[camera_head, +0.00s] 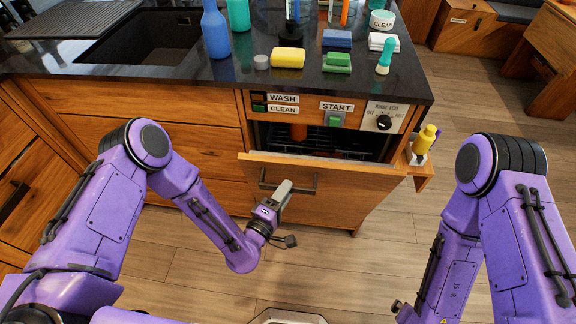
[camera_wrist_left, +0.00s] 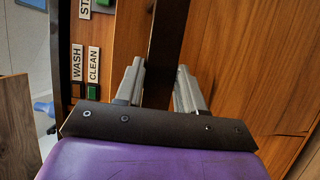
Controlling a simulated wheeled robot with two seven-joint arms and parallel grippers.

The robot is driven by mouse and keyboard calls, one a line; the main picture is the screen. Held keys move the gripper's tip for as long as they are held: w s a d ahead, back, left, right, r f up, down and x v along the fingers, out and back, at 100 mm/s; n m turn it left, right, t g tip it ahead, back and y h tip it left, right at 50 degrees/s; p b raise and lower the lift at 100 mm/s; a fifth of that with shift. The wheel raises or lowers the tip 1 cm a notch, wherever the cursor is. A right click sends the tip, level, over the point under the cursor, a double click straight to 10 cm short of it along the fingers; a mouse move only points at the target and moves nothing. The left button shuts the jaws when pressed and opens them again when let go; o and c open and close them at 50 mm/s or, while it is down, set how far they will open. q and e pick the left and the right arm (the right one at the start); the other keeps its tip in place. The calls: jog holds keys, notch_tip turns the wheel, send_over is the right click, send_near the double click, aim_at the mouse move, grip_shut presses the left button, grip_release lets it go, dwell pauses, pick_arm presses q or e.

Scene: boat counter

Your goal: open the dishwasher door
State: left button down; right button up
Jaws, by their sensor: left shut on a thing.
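The dishwasher door (camera_head: 330,185) is a wooden panel under the counter. Its top edge is tipped out from the cabinet, leaving a gap that shows a dark interior (camera_head: 345,142) with a rack. A dark bar handle (camera_head: 305,190) is on the door's front. My left gripper (camera_head: 284,188) is shut on the handle. In the left wrist view the dark handle (camera_wrist_left: 164,50) passes between the two grey fingers (camera_wrist_left: 160,88), with the wooden door (camera_wrist_left: 235,50) behind. My right arm is at the right; its gripper fingers do not show.
Above the door is a panel with a green START button (camera_head: 334,118), WASH and CLEAN labels, and a knob (camera_head: 383,122). Bottles and sponges stand on the dark counter (camera_head: 200,73). A side holder with a yellow bottle (camera_head: 424,140) is right of the door. The floor in front is clear.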

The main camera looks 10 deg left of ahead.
pick_arm(q)
jog(key=s+f+b, duration=0.2)
jog(key=s+f, duration=0.4)
jog(key=s, duration=0.4)
jog(key=s+f+b, duration=0.2)
jog(key=s+f, duration=0.5)
jog(key=s, duration=0.4)
jog(key=shift+a+b, duration=0.2)
jog(key=shift+b, duration=0.1)
jog(key=c, duration=1.1)
grip_release()
jog(key=o, duration=0.4)
jog(key=shift+w+d+f, duration=0.1)
jog(key=shift+w, duration=0.1)
jog(key=shift+s, duration=0.15)
